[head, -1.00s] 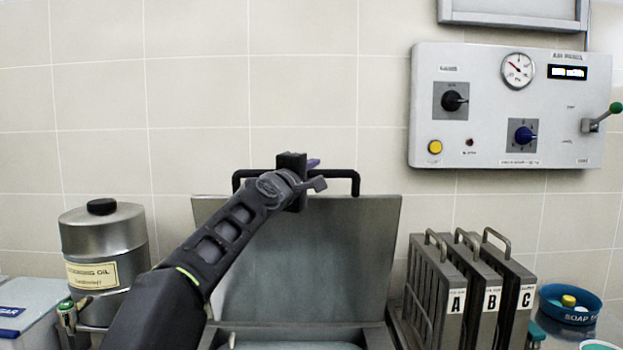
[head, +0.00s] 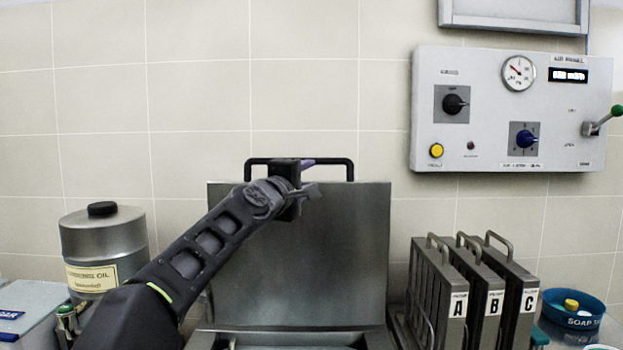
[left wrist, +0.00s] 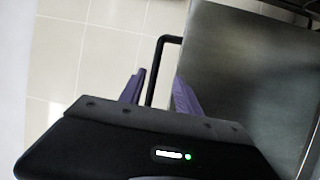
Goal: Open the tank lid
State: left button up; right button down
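The grey metal tank lid (head: 310,260) stands raised, close to upright, at the back of the tank (head: 300,340). Its black bar handle (head: 335,161) runs along the lid's top edge. My left gripper (head: 304,174) is at the middle of the handle. In the left wrist view, the purple fingers of my left gripper (left wrist: 159,82) are spread apart, with the lid handle (left wrist: 154,75) between them and the lid (left wrist: 250,70) to the right. Whether a finger touches the bar cannot be told. My right gripper is not in view.
A metal oil canister (head: 104,240) stands left of the tank. Racks marked A, B and C (head: 470,290) and a blue bowl (head: 572,308) stand to the right. A control panel (head: 510,110) hangs on the tiled wall.

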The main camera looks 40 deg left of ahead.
pick_arm(q)
jog(key=v, duration=0.4)
jog(key=shift+s, duration=0.1)
dwell(0.5)
